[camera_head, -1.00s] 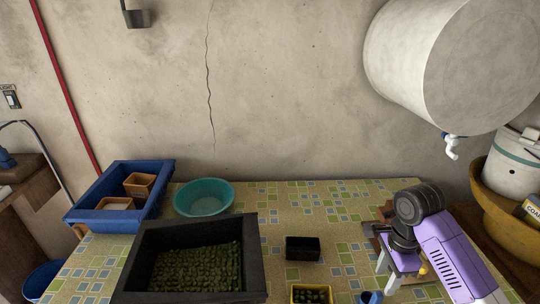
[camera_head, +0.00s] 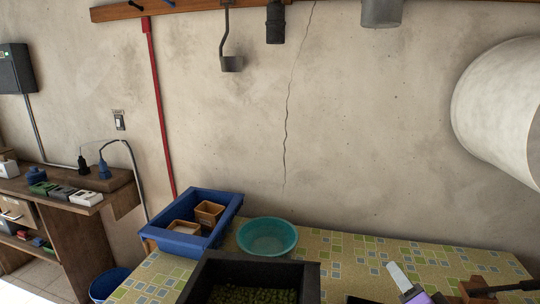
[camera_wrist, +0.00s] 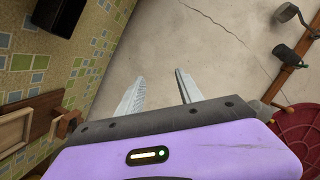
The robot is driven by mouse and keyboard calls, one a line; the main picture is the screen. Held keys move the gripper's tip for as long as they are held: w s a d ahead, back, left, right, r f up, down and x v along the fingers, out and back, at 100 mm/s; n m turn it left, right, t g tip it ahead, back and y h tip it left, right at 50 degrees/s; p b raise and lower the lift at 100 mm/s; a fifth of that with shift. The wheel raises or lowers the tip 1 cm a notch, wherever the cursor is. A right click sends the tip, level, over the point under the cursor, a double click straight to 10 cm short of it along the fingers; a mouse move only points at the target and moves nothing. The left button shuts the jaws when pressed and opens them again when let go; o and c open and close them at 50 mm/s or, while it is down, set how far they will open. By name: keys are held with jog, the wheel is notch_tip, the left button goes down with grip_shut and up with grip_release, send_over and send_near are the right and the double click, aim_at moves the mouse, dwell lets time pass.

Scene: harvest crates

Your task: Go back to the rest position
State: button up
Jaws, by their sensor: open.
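My gripper (camera_wrist: 160,92) is open in the wrist view. Its two pale fingers stand apart with nothing between them, and bare wall shows beyond them. A small purple and light grey part of my arm shows at the lower right of the head view; the rest of the arm is below or outside the frame.
On the tiled table (camera_head: 362,254) stand a blue crate (camera_head: 226,220) with small wooden boxes, a teal bowl (camera_head: 267,237) and a black crate (camera_head: 250,263) with green produce. A large white tank (camera_head: 500,105) is at the right. A wooden shelf (camera_head: 85,235) stands left.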

jog(key=s+a+f+n+b, duration=0.1)
jog(key=s+a+f+n, duration=0.2)
jog(key=s, duration=1.1)
jog(key=s+a+f+n+b, duration=0.1)
jog(key=s+a+f+n, duration=0.2)
jog(key=s, duration=1.1)
jog(key=s+a+f+n+g+b, duration=0.1)
jog(key=s+a+f+n, duration=0.2)
jog(key=s, duration=1.2)
jog(key=shift+a+f+n+y, duration=0.2)
jog(key=shift+a+n+y, duration=0.2)
jog(key=shift+a+n, duration=0.4)
